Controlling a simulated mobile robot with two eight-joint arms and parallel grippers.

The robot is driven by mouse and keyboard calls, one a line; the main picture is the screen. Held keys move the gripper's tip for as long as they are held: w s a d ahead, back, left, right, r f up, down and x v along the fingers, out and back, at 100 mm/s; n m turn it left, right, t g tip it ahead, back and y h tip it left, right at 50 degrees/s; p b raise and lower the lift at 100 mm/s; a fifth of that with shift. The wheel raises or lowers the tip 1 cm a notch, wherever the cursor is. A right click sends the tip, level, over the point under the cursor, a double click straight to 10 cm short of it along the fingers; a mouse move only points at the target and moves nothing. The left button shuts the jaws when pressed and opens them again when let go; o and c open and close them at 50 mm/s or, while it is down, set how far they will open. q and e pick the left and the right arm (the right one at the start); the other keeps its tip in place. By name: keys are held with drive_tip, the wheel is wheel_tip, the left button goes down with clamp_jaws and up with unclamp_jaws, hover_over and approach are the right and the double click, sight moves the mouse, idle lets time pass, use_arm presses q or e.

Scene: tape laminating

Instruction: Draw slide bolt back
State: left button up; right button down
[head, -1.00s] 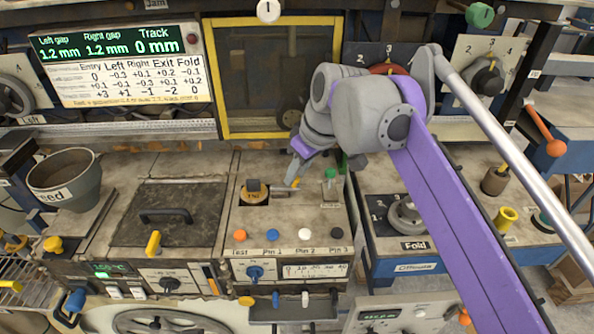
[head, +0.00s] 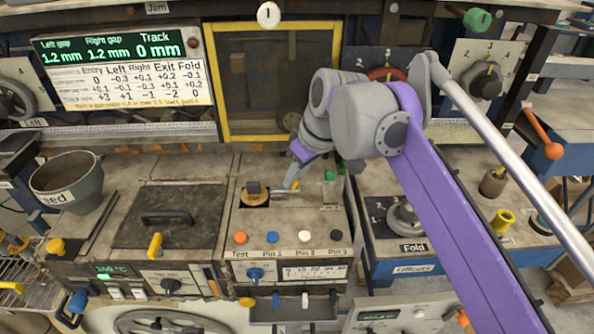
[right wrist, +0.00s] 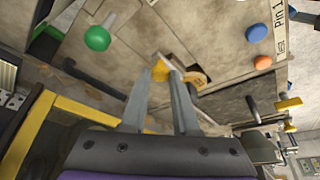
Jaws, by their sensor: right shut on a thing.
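My right gripper (head: 294,179) reaches down to the top of the test bench, beside a round tan disc (head: 256,198) with a dark block on it. In the right wrist view my right gripper (right wrist: 162,74) is shut on a small yellow piece (right wrist: 159,68), which looks like the slide bolt's handle. A short grey bar shows between the disc and this handle in the head view. The tan disc (right wrist: 197,80) sits by a dark slot just right of the fingers in the right wrist view. The fingers hide part of the bolt. My left gripper is not in view.
A green knob (head: 330,175) stands right of my right gripper. Orange, blue, white and black buttons line the bench's front edge, the orange one (head: 240,237) leftmost. The yellow-framed window (head: 224,80) rises behind. A handled dark plate (head: 185,230) lies left.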

drive_tip(key=c, duration=0.7)
unclamp_jaws()
drive_tip(key=p+v, duration=0.1)
drive_tip(key=v, duration=1)
drive_tip(key=shift+a, duration=0.1)
drive_tip(key=shift+f, duration=0.15)
